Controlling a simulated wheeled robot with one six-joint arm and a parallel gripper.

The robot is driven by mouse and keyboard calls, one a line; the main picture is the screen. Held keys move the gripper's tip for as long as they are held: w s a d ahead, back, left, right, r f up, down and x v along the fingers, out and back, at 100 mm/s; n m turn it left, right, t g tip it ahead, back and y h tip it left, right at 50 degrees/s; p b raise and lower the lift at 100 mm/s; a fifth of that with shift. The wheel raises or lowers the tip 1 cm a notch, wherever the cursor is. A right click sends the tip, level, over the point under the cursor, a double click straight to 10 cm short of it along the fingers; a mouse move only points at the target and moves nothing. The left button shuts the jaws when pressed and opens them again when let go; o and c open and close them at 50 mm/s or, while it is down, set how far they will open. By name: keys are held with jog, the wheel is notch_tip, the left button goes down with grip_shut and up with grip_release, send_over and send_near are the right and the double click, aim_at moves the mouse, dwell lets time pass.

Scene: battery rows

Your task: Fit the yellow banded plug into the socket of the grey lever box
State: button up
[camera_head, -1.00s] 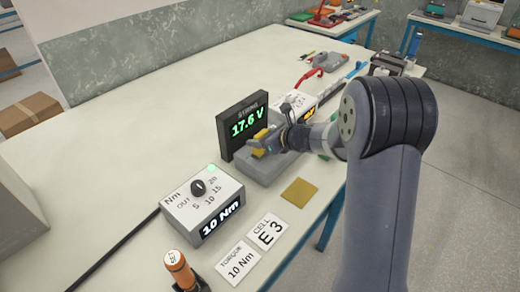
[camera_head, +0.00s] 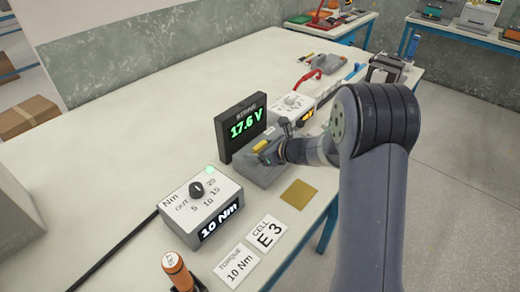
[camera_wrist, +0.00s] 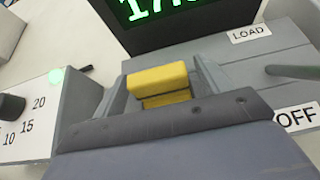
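The yellow banded plug (camera_wrist: 158,78) is a small yellow block with a dark band, between the two fingers of my gripper (camera_wrist: 160,92) in the wrist view. The fingers appear closed on its sides. In the head view the plug (camera_head: 260,146) shows at the tip of my gripper (camera_head: 266,151), over the grey lever box (camera_head: 256,174). The box also shows in the wrist view (camera_wrist: 262,77), with LOAD and OFF labels and a lever (camera_wrist: 292,72) at the right. The socket is hidden under the plug and gripper, so I cannot tell whether the plug is seated.
A black display (camera_head: 240,127) reading 17.6 V stands right behind the lever box. A torque box (camera_head: 200,207) with a knob stands in front left. A brown pad (camera_head: 298,194) and two cards lie near the table edge.

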aim_at(260, 145)
jog(key=shift+r, duration=0.1)
jog(key=shift+r, duration=0.2)
jog(key=v, duration=1.2)
jog(key=shift+f, duration=0.2)
jog(key=x, duration=1.2)
jog(key=shift+r+p, duration=0.25)
jog(key=shift+p, duration=0.1)
jog(key=shift+r, duration=1.3)
